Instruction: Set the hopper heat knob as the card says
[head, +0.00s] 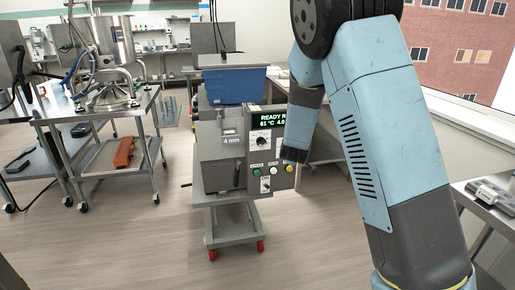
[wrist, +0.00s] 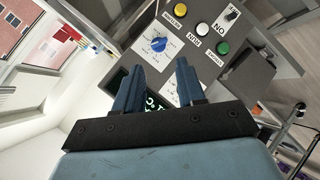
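A grey depositor machine (head: 222,150) on a cart carries a control panel. In the wrist view a blue knob (wrist: 158,45) sits on a white dial, on the yellow-button side; its lettering is too small to read. A second white dial (wrist: 187,94) is partly hidden by a finger; its knob shows in the head view (head: 261,142). The green-lit display (head: 268,119) reads "READY", "61 °C" and "4.0", cut off by my arm. My gripper (wrist: 159,64) is open and empty, its fingertips near the blue knob; contact cannot be told. A label on the machine reads "4 mm" (head: 231,140); no readable heat setting shows.
Green (wrist: 209,48), white (wrist: 194,29) and yellow (wrist: 181,10) buttons and a black switch (wrist: 232,13) lie close to the knobs. A blue bin (head: 234,86) stands behind the machine. A steel cart (head: 95,108) stands left. Open floor lies between.

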